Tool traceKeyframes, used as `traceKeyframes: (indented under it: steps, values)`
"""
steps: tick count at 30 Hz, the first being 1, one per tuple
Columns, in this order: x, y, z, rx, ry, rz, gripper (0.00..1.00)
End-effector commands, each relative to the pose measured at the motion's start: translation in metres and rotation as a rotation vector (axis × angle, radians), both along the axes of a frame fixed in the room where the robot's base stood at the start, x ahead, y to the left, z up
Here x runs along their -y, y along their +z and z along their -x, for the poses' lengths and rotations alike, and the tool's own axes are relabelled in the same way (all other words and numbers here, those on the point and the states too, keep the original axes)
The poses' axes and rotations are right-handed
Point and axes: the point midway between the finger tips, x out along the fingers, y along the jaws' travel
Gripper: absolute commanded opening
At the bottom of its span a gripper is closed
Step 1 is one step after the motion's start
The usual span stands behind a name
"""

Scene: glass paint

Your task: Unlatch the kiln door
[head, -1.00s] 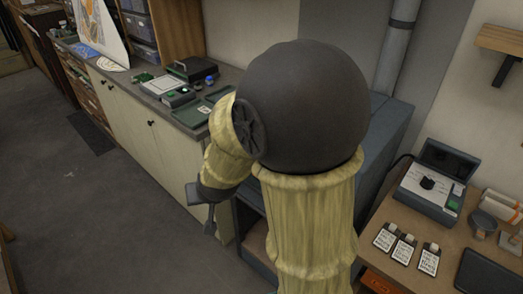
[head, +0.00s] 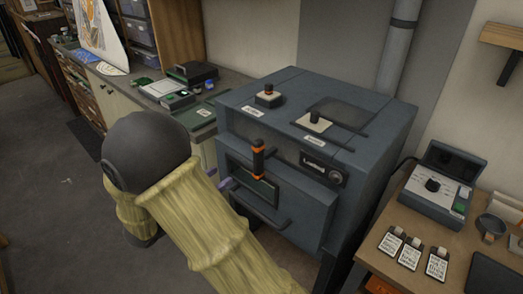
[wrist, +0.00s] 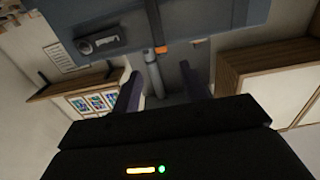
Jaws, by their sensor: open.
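The blue-grey kiln (head: 235,150) stands at centre in the head view. On its front door is an upright latch handle (head: 258,160) with a black grip and orange bands. My gripper (head: 228,184) is just left of the handle, mostly hidden behind my arm, with a purple finger showing by the door. In the wrist view my gripper (wrist: 159,70) is open and empty. The handle (wrist: 155,25) shows beyond the fingers, between their lines, its orange band near the kiln's edge. I see no contact. The kiln front (wrist: 120,18) fills the top of that view.
A dark bar (head: 262,213) juts from the kiln front below the handle. Two knobbed controls sit on the kiln top (head: 290,85). A wooden table (head: 440,215) with a control box and labelled cards stands at right. A counter (head: 135,90) runs left. Floor at left is clear.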

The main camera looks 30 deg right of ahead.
Motion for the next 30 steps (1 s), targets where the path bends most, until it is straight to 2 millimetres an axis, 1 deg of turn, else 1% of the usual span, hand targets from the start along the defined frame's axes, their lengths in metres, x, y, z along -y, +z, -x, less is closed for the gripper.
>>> traceKeyframes:
  steps: [9, 14, 20, 30]
  values:
    - [0.001, 0.001, 0.000, 0.000, -0.002, 0.001, 0.44]
    - [0.011, 0.002, -0.003, 0.001, -0.004, 0.003, 0.44]
    - [0.038, 0.003, -0.013, 0.000, -0.005, 0.002, 0.44]
    - [0.095, 0.003, -0.033, 0.000, -0.005, 0.001, 0.44]
